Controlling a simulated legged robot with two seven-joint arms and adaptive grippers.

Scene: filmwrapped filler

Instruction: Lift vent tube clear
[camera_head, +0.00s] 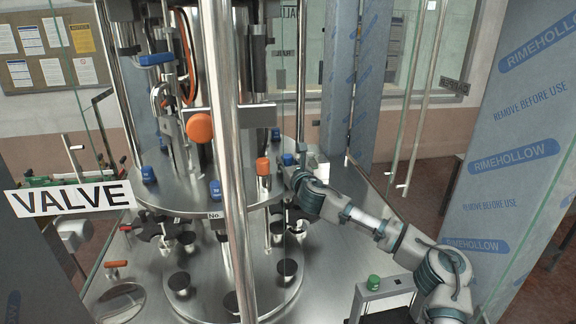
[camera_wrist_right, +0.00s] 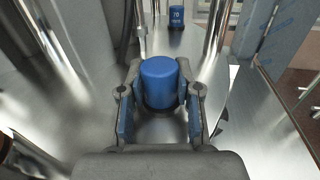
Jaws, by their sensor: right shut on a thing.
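A blue round cap (camera_wrist_right: 158,82) stands between the two fingers of my right gripper (camera_wrist_right: 160,108) in the right wrist view, with a dark collar below it. I take it to be the top of the vent tube; its lower part is hidden. The fingers press on it from both sides. In the head view the right gripper (camera_head: 291,170) is at the right rim of the upper steel plate (camera_head: 190,197), and the blue cap (camera_head: 288,159) shows at its tip. I cannot tell whether the tube is raised from its seat. My left gripper is not in view.
A thick steel post (camera_head: 222,150) rises in front of the machine. Orange knobs (camera_head: 199,128) and several blue pieces (camera_head: 148,174) stand on the plate nearby. A glass pane edge and film-wrapped panel (camera_head: 515,130) stand at the right. Bare steel deck (camera_head: 330,240) lies below my right forearm.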

